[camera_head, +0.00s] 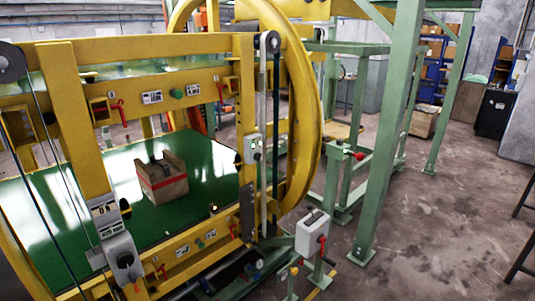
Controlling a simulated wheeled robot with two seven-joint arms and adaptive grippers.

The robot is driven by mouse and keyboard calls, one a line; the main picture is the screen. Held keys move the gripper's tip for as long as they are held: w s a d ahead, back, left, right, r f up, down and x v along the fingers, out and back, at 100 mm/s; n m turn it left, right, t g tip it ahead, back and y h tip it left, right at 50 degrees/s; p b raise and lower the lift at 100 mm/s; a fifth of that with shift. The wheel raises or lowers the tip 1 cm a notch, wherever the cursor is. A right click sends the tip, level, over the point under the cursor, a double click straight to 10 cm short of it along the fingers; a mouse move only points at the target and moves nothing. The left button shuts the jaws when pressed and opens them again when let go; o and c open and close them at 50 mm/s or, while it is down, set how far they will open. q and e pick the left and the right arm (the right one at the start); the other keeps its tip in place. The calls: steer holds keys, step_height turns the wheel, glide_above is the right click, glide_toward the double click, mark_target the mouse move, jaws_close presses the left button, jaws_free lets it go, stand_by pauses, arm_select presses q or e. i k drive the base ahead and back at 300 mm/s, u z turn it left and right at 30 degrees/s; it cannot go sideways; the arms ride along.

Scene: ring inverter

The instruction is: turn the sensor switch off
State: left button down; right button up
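No part labelled as the sensor switch can be read in the head view. A light grey box with a red handle (312,233) stands on a green post at the lower middle, in front of the yellow ring machine (190,52). A small grey box (253,148) is fixed to the machine's right upright. A grey device (123,258) is mounted on the left upright, below small labels (104,211). The lever or button positions on these are too small to tell. Neither of my grippers is in view.
A brown carton (163,182) sits on the machine's green bed (105,168). Green posts and a frame (388,130) stand to the right of the machine. The concrete floor (440,220) at the right is open, with dark stand legs (522,245) at the far right edge.

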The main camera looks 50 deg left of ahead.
mark_target(256, 156)
steer(key=u, duration=0.5)
steer(key=i, duration=0.9)
steer(key=u, duration=0.9)
